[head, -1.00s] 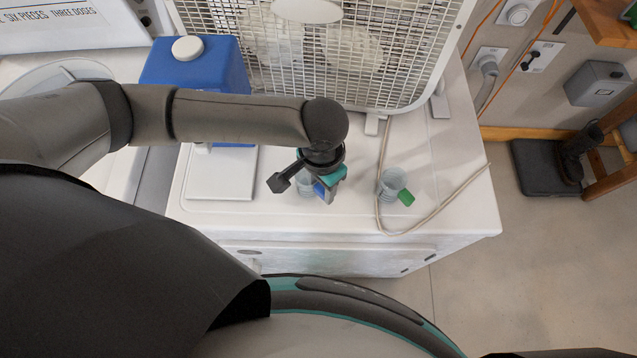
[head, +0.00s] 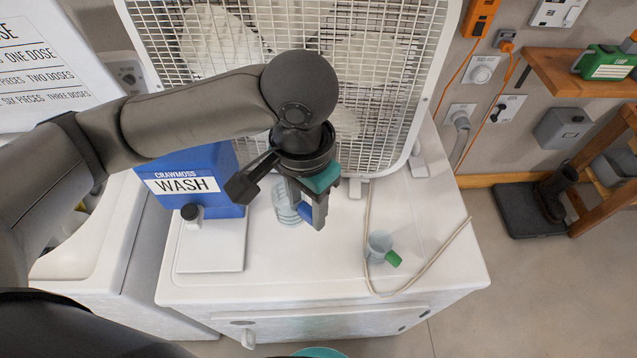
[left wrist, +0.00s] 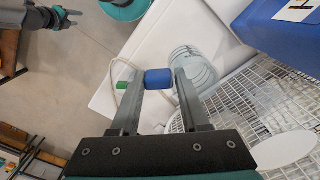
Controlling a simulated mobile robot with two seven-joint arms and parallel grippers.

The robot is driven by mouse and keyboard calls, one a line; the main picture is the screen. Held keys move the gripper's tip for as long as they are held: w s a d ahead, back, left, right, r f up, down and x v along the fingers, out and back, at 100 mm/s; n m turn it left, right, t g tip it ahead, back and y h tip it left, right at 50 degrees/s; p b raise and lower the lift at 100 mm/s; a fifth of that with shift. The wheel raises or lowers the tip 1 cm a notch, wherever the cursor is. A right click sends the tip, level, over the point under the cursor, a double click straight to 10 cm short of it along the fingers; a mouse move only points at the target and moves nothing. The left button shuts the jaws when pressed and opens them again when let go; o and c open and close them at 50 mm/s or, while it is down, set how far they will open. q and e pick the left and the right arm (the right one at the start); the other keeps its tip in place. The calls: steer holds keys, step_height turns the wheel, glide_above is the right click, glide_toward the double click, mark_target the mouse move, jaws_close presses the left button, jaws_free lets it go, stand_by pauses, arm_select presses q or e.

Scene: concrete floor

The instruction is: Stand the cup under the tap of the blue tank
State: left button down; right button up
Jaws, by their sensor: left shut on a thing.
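The blue tank (head: 190,172), labelled WASH, stands on the white cabinet at left, its front facing me. Its tap (head: 191,213) has a black knob and sits above a flat white tray (head: 212,257). My left gripper (head: 312,212) is shut on the blue tab of a clear ribbed cup (head: 287,206), right of the tap. In the left wrist view the blue tab (left wrist: 159,78) is between the fingertips, with the cup (left wrist: 192,66) beside it. The cup looks roughly upright; its clearance above the top is unclear.
A second clear cup (head: 379,248) with a green tab stands at right, close to a pale cord (head: 425,262). A white box fan (head: 385,75) stands behind my gripper. The cabinet top (head: 310,262) is clear in front.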

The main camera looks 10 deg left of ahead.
arm_select(q)
steer(key=w+a+f+n+b, duration=0.2)
steer(key=f+b, duration=0.4)
steer(key=b, duration=0.3)
steer(key=w+a+f+n+b, duration=0.2)
steer(key=a+f+n+b, duration=0.2)
steer(key=b, duration=0.5)
steer(key=shift+w+a+f+b, duration=0.4)
steer(key=shift+a+f, duration=0.2)
steer(key=shift+f, duration=0.5)
arm_select(e)
step_height(320, 180, down, 19)
arm_select(q)
steer(key=shift+r, duration=0.1)
arm_select(e)
steer(key=shift+r, duration=0.1)
